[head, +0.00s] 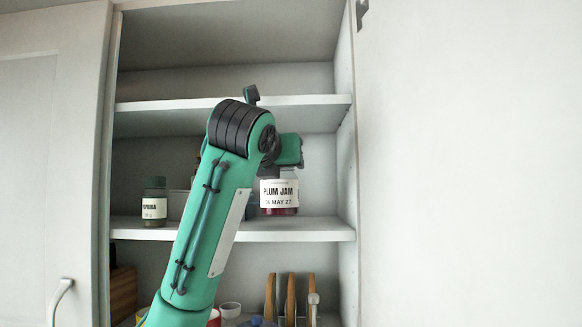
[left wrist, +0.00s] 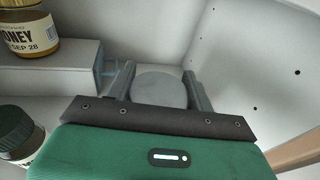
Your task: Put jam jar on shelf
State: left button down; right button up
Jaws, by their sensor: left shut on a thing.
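The jam jar (head: 279,196), with a white "PLUM JAM" label and dark red contents, is upright over the middle shelf (head: 260,231) of the open cupboard, toward its right side. My left gripper (head: 284,165) is above the jar, largely hidden behind my green arm in the head view. In the left wrist view my left gripper (left wrist: 160,80) has its two fingers on either side of the round grey lid of the jam jar (left wrist: 161,90). I cannot tell whether the jar's base touches the shelf. My right gripper is in neither view.
A paprika jar (head: 154,207) stands at the left of the middle shelf. In the left wrist view a honey jar (left wrist: 28,32) stands on a white raised block (left wrist: 60,68). The cupboard's right wall (left wrist: 255,60) is close. Boards (head: 291,297) stand below; the upper shelf (head: 170,104) looks empty.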

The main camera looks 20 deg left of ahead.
pick_arm(q)
jog(key=shift+f, duration=0.45)
jog(key=shift+w+f+p, duration=0.1)
jog(key=shift+p, duration=0.4)
jog(key=shift+w+a+f, duration=0.1)
jog(key=shift+a+f, duration=0.05)
jog(key=shift+f, duration=0.15)
jog(key=shift+f, duration=0.15)
jog(key=c, duration=0.6)
grip_release()
jog(key=shift+f, duration=0.1)
jog(key=shift+o, duration=0.2)
